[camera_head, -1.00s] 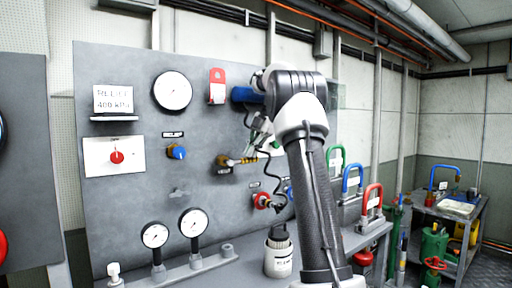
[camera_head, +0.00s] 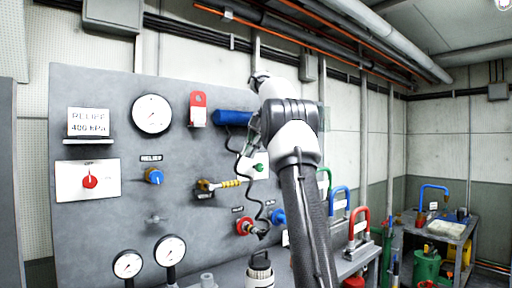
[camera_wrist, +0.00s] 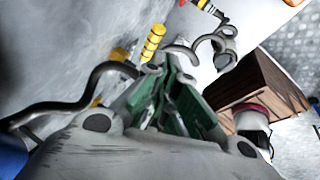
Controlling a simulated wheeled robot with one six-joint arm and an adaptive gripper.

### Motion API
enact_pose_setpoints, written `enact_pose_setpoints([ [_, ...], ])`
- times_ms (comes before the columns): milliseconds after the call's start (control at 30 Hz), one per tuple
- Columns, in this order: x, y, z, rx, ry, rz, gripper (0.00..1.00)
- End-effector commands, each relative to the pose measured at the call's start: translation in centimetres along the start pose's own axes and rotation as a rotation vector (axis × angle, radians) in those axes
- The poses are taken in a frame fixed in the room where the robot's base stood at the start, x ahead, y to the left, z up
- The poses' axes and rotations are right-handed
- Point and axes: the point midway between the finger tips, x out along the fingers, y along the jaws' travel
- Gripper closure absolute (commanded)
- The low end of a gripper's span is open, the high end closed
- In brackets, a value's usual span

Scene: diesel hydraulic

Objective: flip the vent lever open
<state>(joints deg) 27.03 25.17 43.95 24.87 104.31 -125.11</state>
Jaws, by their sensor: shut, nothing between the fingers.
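The vent lever appears to be the yellow ridged handle (camera_head: 228,183) on a brass valve body (camera_head: 204,186), lying nearly horizontal on the grey panel; its label is too small to read. A yellow ridged handle (camera_wrist: 153,42) also shows in the wrist view, just beyond the fingertips and apart from them. My gripper (camera_head: 253,138) is up and to the right of the lever in the head view, partly hidden by my arm. In the wrist view my gripper (camera_wrist: 170,88) has its green-padded fingers shut and empty.
A blue cylinder (camera_head: 233,117) and a red tag (camera_head: 198,110) are on the panel above the lever. Red (camera_head: 246,226) and blue (camera_head: 277,217) fittings are below. Gauges (camera_head: 170,250) stand at lower left.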

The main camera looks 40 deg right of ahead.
Motion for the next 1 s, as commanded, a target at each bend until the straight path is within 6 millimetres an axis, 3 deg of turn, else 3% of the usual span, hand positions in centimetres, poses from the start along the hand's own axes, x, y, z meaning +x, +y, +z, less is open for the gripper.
enact_pose_setpoints([
  [100,-1.5,-0.2,0.8,0.000,-0.001,0.001,1.00],
  [300,-2.6,-0.5,1.2,0.001,0.001,0.000,1.00],
  [867,-2.7,-0.5,1.2,0.001,0.000,0.000,1.00],
  [1000,-2.7,-0.3,1.3,0.083,-0.003,0.006,1.00],
])
